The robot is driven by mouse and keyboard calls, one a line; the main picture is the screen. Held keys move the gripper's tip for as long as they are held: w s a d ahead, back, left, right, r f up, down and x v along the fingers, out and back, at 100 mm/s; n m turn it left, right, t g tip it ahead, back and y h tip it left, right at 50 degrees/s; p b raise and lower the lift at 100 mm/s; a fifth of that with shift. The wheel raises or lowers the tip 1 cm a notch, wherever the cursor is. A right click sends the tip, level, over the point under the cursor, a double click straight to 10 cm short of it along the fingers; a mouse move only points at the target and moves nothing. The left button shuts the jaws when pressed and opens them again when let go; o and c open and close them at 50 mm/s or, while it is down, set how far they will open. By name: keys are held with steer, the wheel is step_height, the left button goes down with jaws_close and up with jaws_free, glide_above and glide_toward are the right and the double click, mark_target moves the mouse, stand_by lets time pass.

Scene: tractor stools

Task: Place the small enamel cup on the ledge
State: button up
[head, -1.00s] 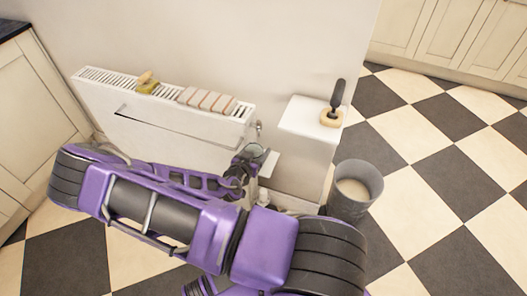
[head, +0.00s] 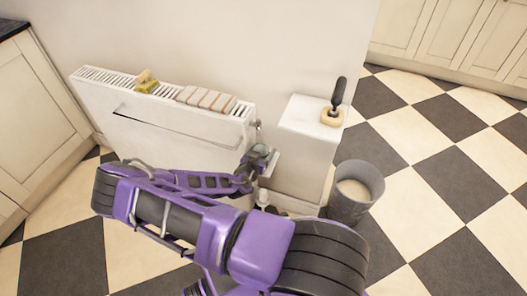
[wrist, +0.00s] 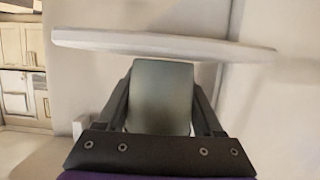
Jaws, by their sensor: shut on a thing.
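My gripper (wrist: 160,108) is shut on the small enamel cup (wrist: 162,92), which looks grey-green and sits between both fingers in the wrist view. In the head view the cup (head: 260,151) shows small at the end of my arm, between the radiator and the white block. A thin white slab, which looks like the ledge (wrist: 165,45), crosses the wrist view just beyond the cup. In the head view a small pale piece of this ledge (head: 272,164) shows beside my gripper. I cannot tell whether cup and ledge touch.
A white radiator (head: 170,128) on the left carries a yellow sponge (head: 146,80) and a striped pinkish block (head: 206,99). A black-handled brush (head: 334,112) stands on the white block (head: 300,117). A grey bucket (head: 349,208) stands right of it. The checkered floor further right is clear.

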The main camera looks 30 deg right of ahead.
steer(key=shift+f, duration=0.25)
steer(key=o, duration=1.1)
steer(key=shift+r, duration=0.1)
steer(key=shift+a+r, duration=0.1)
steer(key=shift+r, duration=0.2)
steer(key=v, duration=1.1)
steer(key=shift+s+a+p, duration=0.2)
steer(key=shift+s+p, duration=0.2)
steer(key=shift+p, duration=0.05)
